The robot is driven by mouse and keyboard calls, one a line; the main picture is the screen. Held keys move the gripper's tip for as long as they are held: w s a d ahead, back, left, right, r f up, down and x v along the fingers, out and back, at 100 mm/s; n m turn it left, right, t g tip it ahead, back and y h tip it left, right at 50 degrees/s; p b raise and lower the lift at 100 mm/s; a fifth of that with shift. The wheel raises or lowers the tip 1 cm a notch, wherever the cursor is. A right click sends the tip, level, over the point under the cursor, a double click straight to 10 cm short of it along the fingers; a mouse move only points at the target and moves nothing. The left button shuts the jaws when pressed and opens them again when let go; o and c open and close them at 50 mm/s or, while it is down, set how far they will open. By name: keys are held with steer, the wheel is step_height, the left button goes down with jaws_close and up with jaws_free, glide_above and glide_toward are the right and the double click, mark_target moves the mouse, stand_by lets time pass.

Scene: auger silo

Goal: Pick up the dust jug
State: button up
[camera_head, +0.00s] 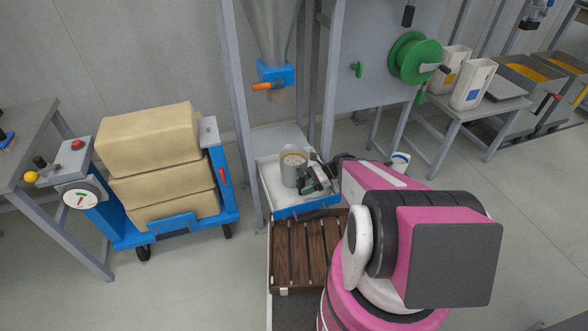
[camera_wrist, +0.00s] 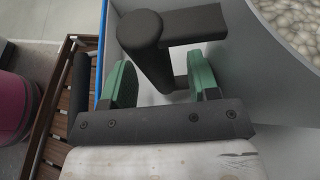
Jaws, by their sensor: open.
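The dust jug (camera_head: 289,172) is a grey cylinder with pale grainy contents, standing upright in the blue-fronted tray under the silo. In the wrist view its grey wall (camera_wrist: 240,70) fills the right side, and its dark handle (camera_wrist: 158,62) reaches out to the left. My gripper (camera_head: 316,180) is at the jug's right side in the head view. In the wrist view my gripper's green fingers (camera_wrist: 162,88) are apart, one on each side of the handle bar. I cannot tell whether either finger touches it.
The tray (camera_head: 305,210) sits behind a wooden slatted pallet (camera_head: 310,250). The silo's blue outlet with an orange lever (camera_head: 272,77) hangs above, between grey posts. A blue cart with stacked tan sacks (camera_head: 155,160) stands left. A table with white containers (camera_head: 472,88) is right.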

steer(key=shift+a, duration=0.1)
jaws_close()
steer(key=shift+r, duration=0.1)
